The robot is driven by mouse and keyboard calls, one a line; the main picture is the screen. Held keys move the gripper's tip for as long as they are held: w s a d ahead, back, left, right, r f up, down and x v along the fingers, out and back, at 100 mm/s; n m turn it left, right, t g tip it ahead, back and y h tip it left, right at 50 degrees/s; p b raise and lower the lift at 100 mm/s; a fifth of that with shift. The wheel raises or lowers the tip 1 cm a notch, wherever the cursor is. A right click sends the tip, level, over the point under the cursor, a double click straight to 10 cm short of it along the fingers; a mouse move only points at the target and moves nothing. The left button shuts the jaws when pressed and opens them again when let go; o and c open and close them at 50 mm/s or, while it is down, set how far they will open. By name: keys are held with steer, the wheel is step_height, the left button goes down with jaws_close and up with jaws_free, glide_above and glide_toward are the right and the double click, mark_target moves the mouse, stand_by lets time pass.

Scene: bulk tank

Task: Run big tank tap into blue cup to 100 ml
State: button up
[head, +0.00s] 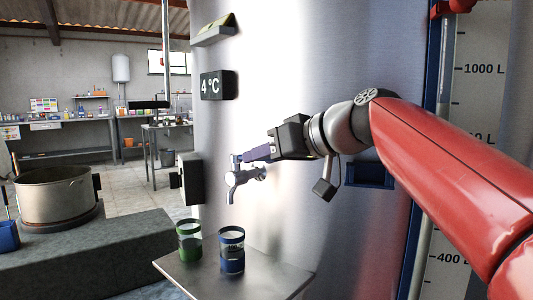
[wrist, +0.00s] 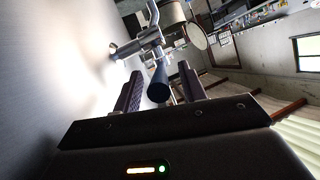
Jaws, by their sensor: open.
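The metal tap (head: 245,176) sticks out of the big steel tank (head: 300,60), its spout pointing down. The blue cup (head: 232,265) stands upright on the small shelf below the spout, apart from it. No stream shows between them; the cup's liquid level is too small to read. My gripper (head: 250,154) is open at the top of the tap. In the wrist view the tap (wrist: 150,40) lies ahead, and its dark handle (wrist: 158,85) shows between the two open fingers. I cannot tell whether a finger touches it.
A green cup (head: 189,246) stands left of the blue cup on the metal shelf (head: 200,272). A dark box (head: 188,178) sits on the tank left of the tap, below a 4 °C display (head: 218,85). A large pot (head: 57,200) stands on the grey block at left.

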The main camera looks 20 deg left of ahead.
steer(key=shift+a, duration=0.1)
jaws_close()
stand_by(0.3)
